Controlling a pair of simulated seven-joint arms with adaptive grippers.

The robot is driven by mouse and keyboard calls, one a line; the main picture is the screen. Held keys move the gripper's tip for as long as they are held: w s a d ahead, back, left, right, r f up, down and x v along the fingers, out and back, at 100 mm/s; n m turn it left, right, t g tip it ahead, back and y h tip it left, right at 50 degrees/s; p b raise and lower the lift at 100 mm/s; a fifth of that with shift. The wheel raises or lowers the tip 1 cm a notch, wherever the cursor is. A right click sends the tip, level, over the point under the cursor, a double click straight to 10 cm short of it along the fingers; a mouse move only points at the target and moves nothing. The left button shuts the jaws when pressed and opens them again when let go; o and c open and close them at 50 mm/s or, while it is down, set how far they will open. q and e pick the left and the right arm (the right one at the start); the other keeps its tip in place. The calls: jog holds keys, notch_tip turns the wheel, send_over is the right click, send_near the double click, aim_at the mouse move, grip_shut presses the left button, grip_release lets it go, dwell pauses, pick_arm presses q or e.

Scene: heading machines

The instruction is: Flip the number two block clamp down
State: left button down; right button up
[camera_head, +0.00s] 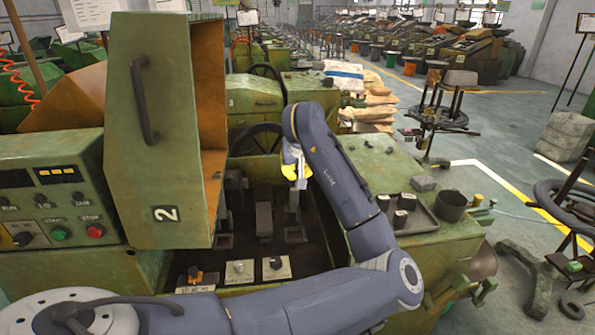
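My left gripper (294,173), pale with yellow parts, hangs over the open bay of the green machine. It is small and partly hidden by its own arm, so I cannot tell whether it is open or shut. Several upright metal clamp levers stand in the dark bay: a middle one (264,219) and one (294,208) directly below the gripper. I cannot tell which lever is the number two clamp, or whether the gripper touches the one below it. The raised green cover (150,120) bears a "2". My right gripper is not in view.
A control panel (52,195) with buttons stands at the left. Small knobs (239,269) line the bay's front edge. A tray (410,217) and a dark cup (450,205) sit on the machine's right top. A black handwheel (257,140) is behind the bay.

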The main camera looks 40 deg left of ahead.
pick_arm(q)
jog(key=shift+s+d+r, duration=0.15)
jog(key=shift+r, duration=0.15)
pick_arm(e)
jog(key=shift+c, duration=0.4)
